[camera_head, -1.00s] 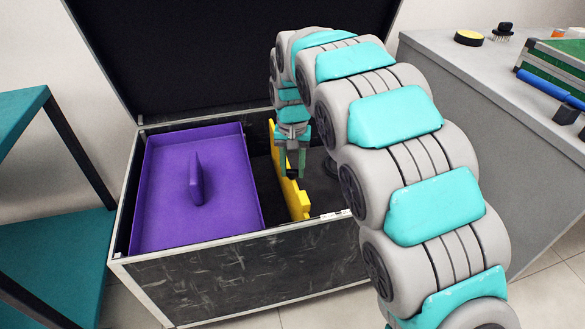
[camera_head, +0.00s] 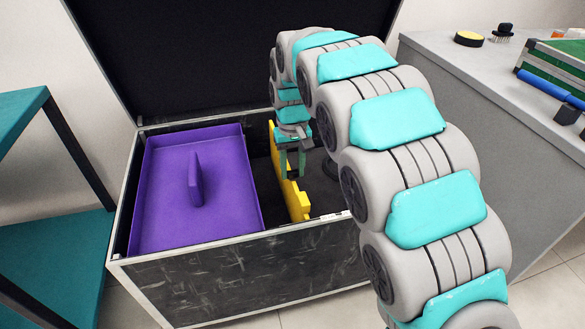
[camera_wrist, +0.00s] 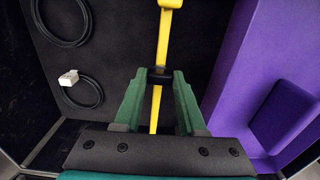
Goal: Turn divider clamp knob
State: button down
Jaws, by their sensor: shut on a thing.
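A yellow divider (camera_head: 294,200) stands upright in the open black case, to the right of the purple tray. It also shows in the wrist view as a narrow yellow strip (camera_wrist: 163,40). A small black clamp knob (camera_wrist: 160,76) sits on the divider's top edge. My gripper (camera_head: 292,172) is over the divider, pointing down. In the wrist view its green fingers (camera_wrist: 159,79) are on both sides of the knob, shut on it. In the head view the knob is mostly hidden by the fingers.
The purple tray (camera_head: 240,205) with an upright handle fills the case's left part. Coiled black cables (camera_wrist: 80,92) lie on the case floor, one with a white plug (camera_wrist: 68,78). The raised lid (camera_head: 200,60) stands behind. A grey counter (camera_head: 480,100) is at right, a teal shelf (camera_head: 60,260) at left.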

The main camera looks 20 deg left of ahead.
aim_at(293, 171)
jog(key=shift+c, duration=2.4)
grip_release()
jog(key=shift+r, duration=0.1)
notch_tip(293, 171, up, 6)
jog(key=shift+r, duration=0.8)
